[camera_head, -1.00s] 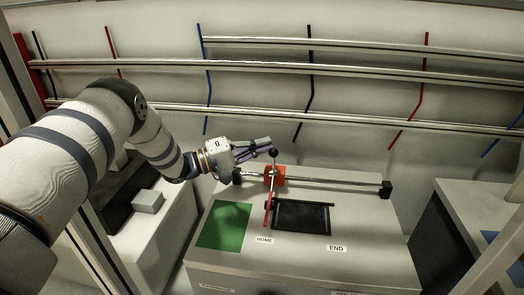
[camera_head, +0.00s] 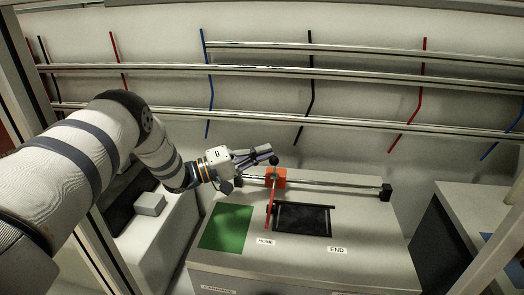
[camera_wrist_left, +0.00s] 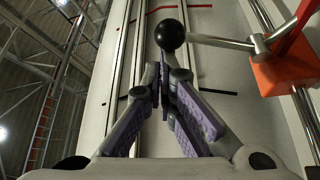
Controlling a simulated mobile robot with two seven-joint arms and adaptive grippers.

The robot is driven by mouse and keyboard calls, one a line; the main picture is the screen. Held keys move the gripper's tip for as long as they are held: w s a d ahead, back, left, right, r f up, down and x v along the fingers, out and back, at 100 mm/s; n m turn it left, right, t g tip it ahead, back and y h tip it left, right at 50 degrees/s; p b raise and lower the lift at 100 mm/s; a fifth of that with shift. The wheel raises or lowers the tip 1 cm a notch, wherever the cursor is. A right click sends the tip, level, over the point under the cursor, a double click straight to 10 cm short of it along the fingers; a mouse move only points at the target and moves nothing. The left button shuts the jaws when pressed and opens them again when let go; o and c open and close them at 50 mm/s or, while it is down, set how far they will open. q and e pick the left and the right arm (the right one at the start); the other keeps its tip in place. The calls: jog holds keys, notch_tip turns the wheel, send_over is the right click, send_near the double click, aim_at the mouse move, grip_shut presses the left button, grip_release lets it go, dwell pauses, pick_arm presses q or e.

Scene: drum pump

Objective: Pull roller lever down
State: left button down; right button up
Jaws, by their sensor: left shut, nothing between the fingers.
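The roller lever is a thin metal rod with a black ball knob (camera_head: 274,160), rising from an orange block (camera_head: 276,178) on the rail. In the left wrist view the black ball (camera_wrist_left: 170,34) is just beyond my fingertips, with its rod (camera_wrist_left: 222,42) running right to the orange block (camera_wrist_left: 284,68). My left gripper (camera_head: 271,153) is at the ball, its purple-padded fingers (camera_wrist_left: 163,66) shut with nothing between them. I cannot tell whether the fingertips touch the ball. My right gripper is not in view.
A red bar (camera_head: 268,210) hangs from the block beside a dark framed panel (camera_head: 302,219). A green square (camera_head: 226,228) and the HOME (camera_head: 265,241) and END (camera_head: 337,250) labels lie on the bench (camera_head: 370,250). The metal rail (camera_head: 335,183) ends at a black block (camera_head: 386,192).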

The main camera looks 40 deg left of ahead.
pick_arm(q)
notch_tip(320, 180, up, 10)
dwell(0.4)
dwell(0.3)
